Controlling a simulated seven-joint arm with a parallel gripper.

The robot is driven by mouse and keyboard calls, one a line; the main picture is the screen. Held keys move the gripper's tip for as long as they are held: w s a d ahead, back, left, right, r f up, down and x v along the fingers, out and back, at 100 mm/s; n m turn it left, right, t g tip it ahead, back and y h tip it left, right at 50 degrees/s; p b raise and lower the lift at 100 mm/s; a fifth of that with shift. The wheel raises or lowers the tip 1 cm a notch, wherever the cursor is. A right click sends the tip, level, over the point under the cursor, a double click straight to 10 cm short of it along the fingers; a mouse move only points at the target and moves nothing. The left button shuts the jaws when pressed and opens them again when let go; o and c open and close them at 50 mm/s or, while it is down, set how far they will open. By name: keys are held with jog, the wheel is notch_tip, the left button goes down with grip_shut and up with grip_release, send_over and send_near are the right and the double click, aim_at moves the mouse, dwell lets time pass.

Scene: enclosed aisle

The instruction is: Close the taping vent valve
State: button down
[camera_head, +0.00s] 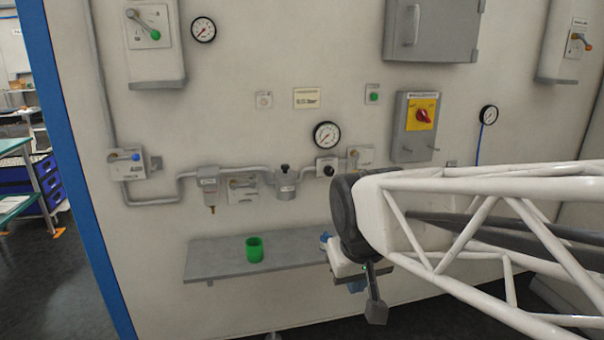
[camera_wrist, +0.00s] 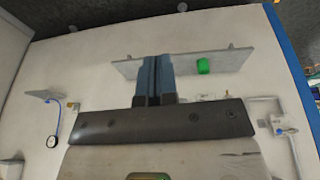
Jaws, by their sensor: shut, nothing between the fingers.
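A grey shelf (camera_head: 215,260) with a green cup (camera_head: 254,249) juts from the wall below the pipe. A red rotary switch (camera_head: 424,115), gauges (camera_head: 327,134) and a grey cabinet (camera_head: 440,30) are on the wall. My arm covers the lower right.

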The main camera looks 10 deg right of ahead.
aim_at(356, 164)
jog(key=w+d+r+h, duration=0.1)
jog(key=w+d+r, duration=0.1)
jog(key=w, duration=0.7)
jog(key=w+d+r, duration=0.2)
jog(key=w, duration=0.6)
jog(key=w+d+f+n+t, duration=0.1)
jog(key=w+d, duration=0.4)
jog(key=w, duration=0.9)
jog(key=w+d+f+t+h, duration=0.1)
jog(key=w+d+f, duration=0.3)
jog(key=w, duration=1.1)
jog(key=w+d+f+n+t+h, duration=0.1)
jog(key=w+d, duration=0.6)
jog(key=w, duration=0.7)
jog(key=shift+w+f+n, duration=0.3)
jog(key=shift+w+f, duration=0.1)
jog(key=shift+f, duration=0.3)
jog(key=shift+d+f+t, duration=0.1)
jog(key=shift+t, duration=0.2)
jog(key=shift+w+d+f, duration=3.4)
jog(key=shift+f, duration=0.05)
